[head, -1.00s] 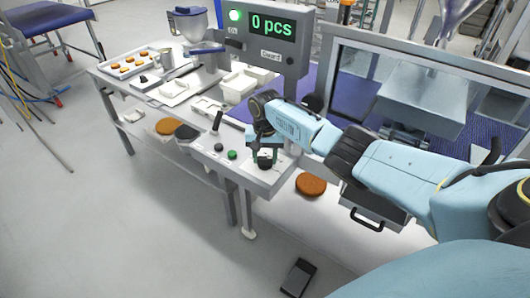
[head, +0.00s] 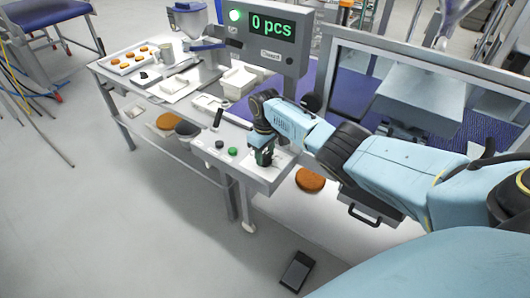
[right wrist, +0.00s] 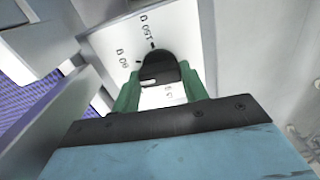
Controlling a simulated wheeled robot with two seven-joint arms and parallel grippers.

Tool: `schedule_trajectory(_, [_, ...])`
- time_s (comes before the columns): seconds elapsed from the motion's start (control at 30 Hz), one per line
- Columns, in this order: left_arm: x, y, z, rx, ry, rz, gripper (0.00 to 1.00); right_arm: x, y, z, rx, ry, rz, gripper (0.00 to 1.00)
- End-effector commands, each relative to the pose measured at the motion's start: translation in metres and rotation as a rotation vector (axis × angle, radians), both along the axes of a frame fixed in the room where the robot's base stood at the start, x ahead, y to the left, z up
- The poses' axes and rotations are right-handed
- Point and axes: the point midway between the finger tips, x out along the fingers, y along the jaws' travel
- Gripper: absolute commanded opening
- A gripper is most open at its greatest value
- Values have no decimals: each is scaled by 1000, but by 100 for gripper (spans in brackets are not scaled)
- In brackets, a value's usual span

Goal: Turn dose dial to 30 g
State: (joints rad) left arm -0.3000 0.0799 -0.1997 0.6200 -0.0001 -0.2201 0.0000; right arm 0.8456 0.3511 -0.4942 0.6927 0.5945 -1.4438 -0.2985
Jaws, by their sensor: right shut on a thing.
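The dose dial (right wrist: 158,66) is a dark round knob on a light panel, between the green fingers of my right gripper (right wrist: 160,76) in the right wrist view. The gripper is shut on it. Printed marks around the dial show upside down; one looks like 150 g and one like 80 g, while a lower label is partly hidden. The dial's pointer setting cannot be read surely. In the head view my right gripper (head: 264,157) stands over the panel's right part and mostly hides the dial. My left gripper is not in view.
The control panel (head: 213,160) also carries a green button (head: 233,151), a dark button (head: 219,144) and a black lever (head: 218,118). A display (head: 265,32) above reads 0 pcs. A tray of brown rounds (head: 130,60) lies at back left. A pedal (head: 297,272) is on the floor.

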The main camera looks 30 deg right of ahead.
Motion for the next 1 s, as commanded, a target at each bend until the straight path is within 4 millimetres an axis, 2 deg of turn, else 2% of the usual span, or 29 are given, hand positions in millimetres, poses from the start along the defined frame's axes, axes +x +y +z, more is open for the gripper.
schedule_trajectory(0.5, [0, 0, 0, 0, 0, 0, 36, 1, 0, 1, 2, -4, 432, 21])
schedule_trajectory(0.7, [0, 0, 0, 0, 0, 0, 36, 1, 0, 1, 2, -4, 532, 21])
schedule_trajectory(1.0, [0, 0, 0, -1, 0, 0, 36, 1, 0, 1, 2, -4, 594, 21])
